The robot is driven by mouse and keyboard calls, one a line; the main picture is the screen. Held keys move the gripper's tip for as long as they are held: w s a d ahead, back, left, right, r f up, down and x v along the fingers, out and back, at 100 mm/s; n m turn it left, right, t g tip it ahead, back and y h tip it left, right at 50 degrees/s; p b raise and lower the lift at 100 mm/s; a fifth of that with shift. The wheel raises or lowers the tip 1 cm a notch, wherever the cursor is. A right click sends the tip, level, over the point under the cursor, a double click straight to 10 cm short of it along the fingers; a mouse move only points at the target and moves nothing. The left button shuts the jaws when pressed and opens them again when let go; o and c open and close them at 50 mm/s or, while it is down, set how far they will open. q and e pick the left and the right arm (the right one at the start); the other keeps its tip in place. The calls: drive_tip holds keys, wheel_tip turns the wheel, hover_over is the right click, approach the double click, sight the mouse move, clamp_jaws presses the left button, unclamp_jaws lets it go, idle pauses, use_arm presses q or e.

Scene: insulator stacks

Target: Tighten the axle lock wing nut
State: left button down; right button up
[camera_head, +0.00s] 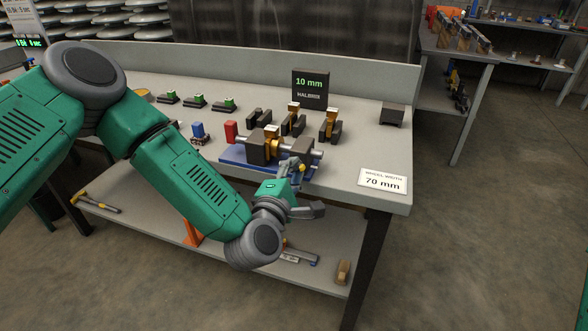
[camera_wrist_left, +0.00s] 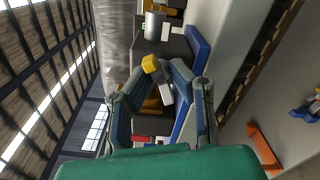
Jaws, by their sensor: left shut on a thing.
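A blue fixture base (camera_head: 238,160) sits near the front of the bench with dark blocks (camera_head: 258,150) holding a grey axle (camera_head: 314,139). A brass-coloured part (camera_head: 275,146) is between the blocks. My left gripper (camera_head: 295,168) is at the front right of the fixture, with its fingers closed around the small yellow wing nut (camera_head: 302,168). In the left wrist view the yellow wing nut (camera_wrist_left: 150,64) shows between the fingertips (camera_wrist_left: 158,72), with a pale grey bar beside it. The fingers hide part of the nut. My right gripper is out of view.
A "70 mm" card (camera_head: 383,182) lies at the right front. A "10 mm" display (camera_head: 310,85) stands behind the fixture. Dark and brass blocks (camera_head: 330,126) and a red block (camera_head: 231,131) are close by. A lower shelf (camera_head: 330,279) holds tools.

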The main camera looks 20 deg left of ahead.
use_arm(q)
drive_tip(key=shift+s+d+f, duration=0.2)
drive_tip(key=shift+f, duration=0.05)
idle(0.7)
drive_tip(key=c, duration=1.6)
unclamp_jaws()
drive_tip(key=shift+w+d+r, duration=0.1)
drive_tip(key=s, duration=1.2)
drive_tip(key=shift+a, duration=0.25)
